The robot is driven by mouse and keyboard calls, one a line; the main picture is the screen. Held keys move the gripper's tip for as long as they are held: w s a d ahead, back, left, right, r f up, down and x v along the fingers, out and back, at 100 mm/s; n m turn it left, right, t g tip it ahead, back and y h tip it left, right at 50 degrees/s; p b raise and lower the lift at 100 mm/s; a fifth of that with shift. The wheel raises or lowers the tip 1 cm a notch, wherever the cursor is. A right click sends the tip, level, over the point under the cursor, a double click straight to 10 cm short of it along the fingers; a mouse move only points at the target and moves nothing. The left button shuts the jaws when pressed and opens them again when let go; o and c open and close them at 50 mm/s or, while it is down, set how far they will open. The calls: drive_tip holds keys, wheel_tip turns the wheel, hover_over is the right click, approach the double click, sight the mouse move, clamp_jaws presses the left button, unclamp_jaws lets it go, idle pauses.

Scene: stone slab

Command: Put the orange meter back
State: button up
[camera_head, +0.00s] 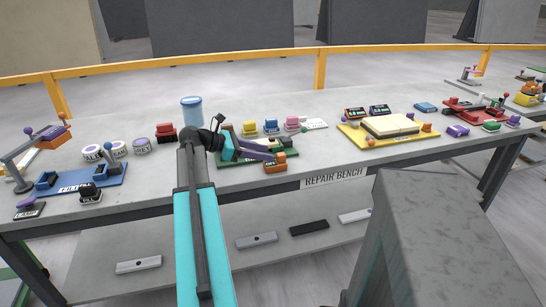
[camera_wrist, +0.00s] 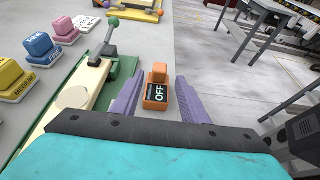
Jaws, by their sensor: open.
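The orange meter (camera_wrist: 157,92), a small block with a dark face reading OFF and an orange knob on top, stands on the grey bench top at the front edge of the green tray. It also shows in the head view (camera_head: 275,164). My gripper (camera_wrist: 156,86) is open, its purple fingers on either side of the meter; I cannot tell whether they touch it. In the head view the fingers partly cover the green tray (camera_head: 222,157). Two dark-faced blocks, one with orange-red trim (camera_head: 355,112) and one purple (camera_head: 379,109), stand at the back behind the yellow tray (camera_head: 350,131).
Yellow, blue and pink stamp-like blocks (camera_head: 271,126) stand behind the green tray. A red block (camera_head: 166,133) and a blue jar (camera_head: 191,111) stand to the left. A green-knobbed lever (camera_wrist: 110,35) rises from the tray. The bench's front edge is close to the meter.

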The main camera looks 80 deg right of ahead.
drive_tip(key=shift+v, duration=1.05)
